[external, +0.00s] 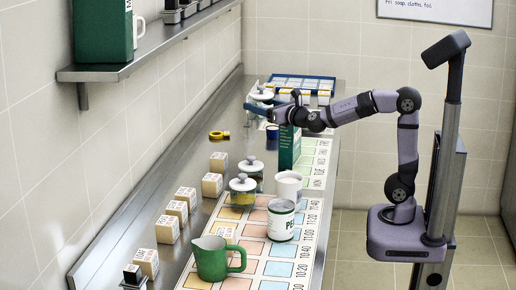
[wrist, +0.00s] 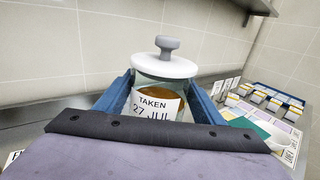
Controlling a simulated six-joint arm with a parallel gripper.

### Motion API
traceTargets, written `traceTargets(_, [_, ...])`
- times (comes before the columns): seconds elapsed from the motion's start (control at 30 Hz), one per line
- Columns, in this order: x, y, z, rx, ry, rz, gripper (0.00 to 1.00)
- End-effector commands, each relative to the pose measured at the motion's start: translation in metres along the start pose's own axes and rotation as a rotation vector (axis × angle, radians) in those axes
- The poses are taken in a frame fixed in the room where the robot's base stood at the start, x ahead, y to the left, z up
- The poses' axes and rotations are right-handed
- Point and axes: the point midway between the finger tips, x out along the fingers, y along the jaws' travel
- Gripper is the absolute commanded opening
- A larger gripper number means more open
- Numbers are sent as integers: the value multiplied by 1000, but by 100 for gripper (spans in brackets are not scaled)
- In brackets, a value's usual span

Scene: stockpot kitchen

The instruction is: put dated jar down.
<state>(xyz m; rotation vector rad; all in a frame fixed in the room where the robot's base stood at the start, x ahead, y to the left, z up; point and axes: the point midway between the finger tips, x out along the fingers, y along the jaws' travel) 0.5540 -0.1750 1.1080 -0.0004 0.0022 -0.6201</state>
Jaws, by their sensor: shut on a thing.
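The dated jar (wrist: 158,88) is clear glass with a white knobbed lid, orange-brown contents and a label reading "TAKEN 27 JUL". It is upright between the two blue fingers of my gripper (wrist: 160,100) in the wrist view. The gripper is shut on it. In the external view the jar (external: 261,93) shows at the far part of the counter, with my gripper (external: 272,103) reaching in from the right. The jar's base is hidden, so I cannot tell whether it touches the counter.
A blue-rimmed tray (external: 331,83) of small boxes lies at the far end. A tall green box (external: 289,148) stands below my wrist. Date blocks (external: 178,212) line the wall side.

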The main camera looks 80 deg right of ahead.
Motion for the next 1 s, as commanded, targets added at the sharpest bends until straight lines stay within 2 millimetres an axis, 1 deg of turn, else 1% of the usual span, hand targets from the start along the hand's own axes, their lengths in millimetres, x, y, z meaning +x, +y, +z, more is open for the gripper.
traceTargets(0.1, [0,10,-6,1,-4,38,7])
traceTargets(0.2, [0,14,-11,1,-4,53,7])
traceTargets(0.43, [0,16,-15,2,-5,60,7])
traceTargets(0.53, [0,15,-23,-1,-5,59,7])
traceTargets(0.67, [0,16,-45,-2,-1,60,7])
traceTargets(0.9, [1,16,-99,-2,0,59,7])
traceTargets(1.0, [1,16,-120,-2,-2,60,7])
